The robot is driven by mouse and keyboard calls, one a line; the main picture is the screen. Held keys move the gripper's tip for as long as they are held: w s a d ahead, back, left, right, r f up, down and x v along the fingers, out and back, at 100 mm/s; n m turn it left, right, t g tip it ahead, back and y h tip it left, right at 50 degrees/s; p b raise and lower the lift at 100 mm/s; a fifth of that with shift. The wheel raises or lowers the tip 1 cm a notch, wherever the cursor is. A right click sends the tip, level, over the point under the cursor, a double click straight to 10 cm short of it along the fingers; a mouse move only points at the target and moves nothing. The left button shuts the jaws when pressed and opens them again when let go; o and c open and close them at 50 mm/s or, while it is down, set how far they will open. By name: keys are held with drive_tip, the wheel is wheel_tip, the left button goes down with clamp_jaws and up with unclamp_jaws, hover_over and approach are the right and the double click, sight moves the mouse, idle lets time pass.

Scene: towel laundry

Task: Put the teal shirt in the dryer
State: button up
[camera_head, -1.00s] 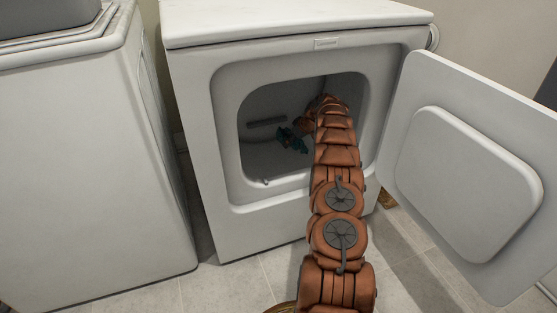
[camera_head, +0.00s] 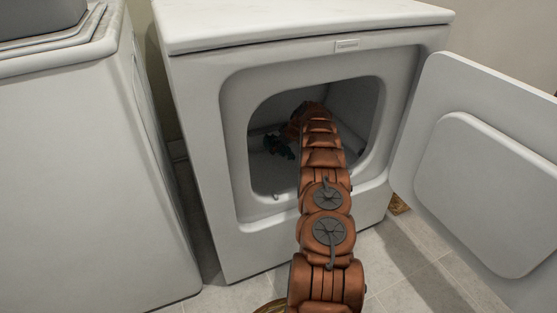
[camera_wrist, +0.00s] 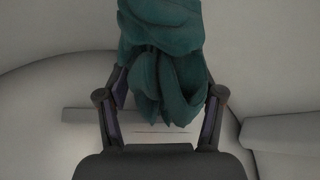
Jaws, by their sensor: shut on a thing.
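The dryer (camera_head: 232,110) is the white machine in the middle of the head view, with its door (camera_head: 480,180) swung open to the right. My arm reaches through the opening into the drum. My gripper (camera_wrist: 162,75) is inside the drum and shut on the teal shirt (camera_wrist: 165,30), which is bunched between and beyond the fingers in the wrist view. In the head view the shirt (camera_head: 279,147) shows as a small dark teal bundle left of my arm's end, inside the drum. The fingertips are hidden by the cloth.
A second white machine (camera_head: 80,160) stands to the left, with a narrow gap between it and the dryer. The opening's rim surrounds my arm, with free room on both sides. Tiled floor (camera_head: 235,297) shows in front.

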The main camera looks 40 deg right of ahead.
sight(279, 161)
drive_tip(key=shift+f+b, duration=0.8)
drive_tip(key=shift+f, duration=1.55)
drive_tip(key=o, duration=1.5)
drive_tip(key=shift+f, duration=0.1)
drive_tip(key=shift+p+v, duration=0.35)
drive_tip(key=shift+v, duration=0.5)
drive_tip(key=p+v, duration=0.2)
drive_tip(key=v, duration=0.7)
drive_tip(key=shift+w+r+p, duration=0.1)
drive_tip(key=shift+r+p, duration=0.2)
drive_tip(key=shift+p, duration=0.05)
drive_tip(key=shift+s+r, duration=0.4)
